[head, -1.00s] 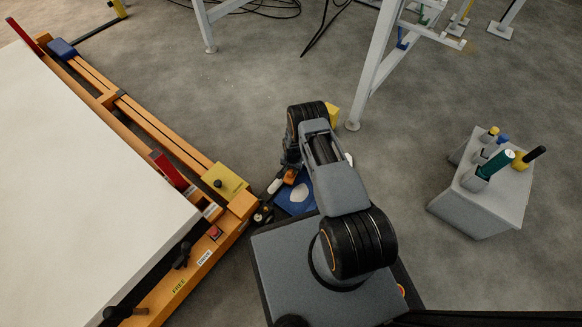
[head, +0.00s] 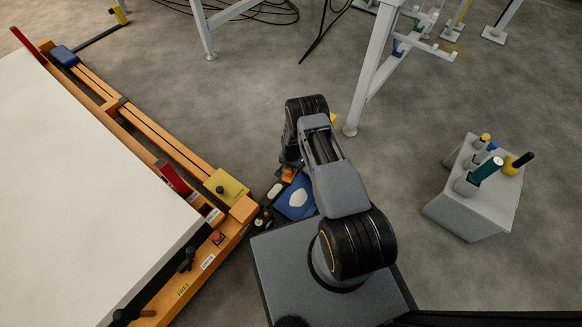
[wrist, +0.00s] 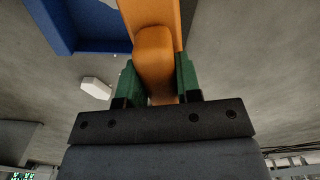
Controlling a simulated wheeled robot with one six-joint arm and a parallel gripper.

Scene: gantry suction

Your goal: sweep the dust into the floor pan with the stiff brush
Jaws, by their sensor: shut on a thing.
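My gripper (wrist: 156,72) has green fingers and is shut on the orange handle of the brush (wrist: 153,45) in the wrist view. The bristles are not visible there. In the head view an orange part of the brush (head: 288,174) shows just left of my arm, low over the floor. The blue floor pan (head: 307,211) lies beside it, partly hidden by my arm, with a pale patch (head: 298,198) in it that may be dust. The pan also shows at the top left of the wrist view (wrist: 62,28). A few tiny pale specks lie near its edge.
A small white block (wrist: 96,88) lies on the floor by the pan. An orange rail frame (head: 150,125) with a white table runs along the left. A grey tool holder (head: 470,208) stands at right. White gantry legs (head: 372,75) stand behind; grey floor between is clear.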

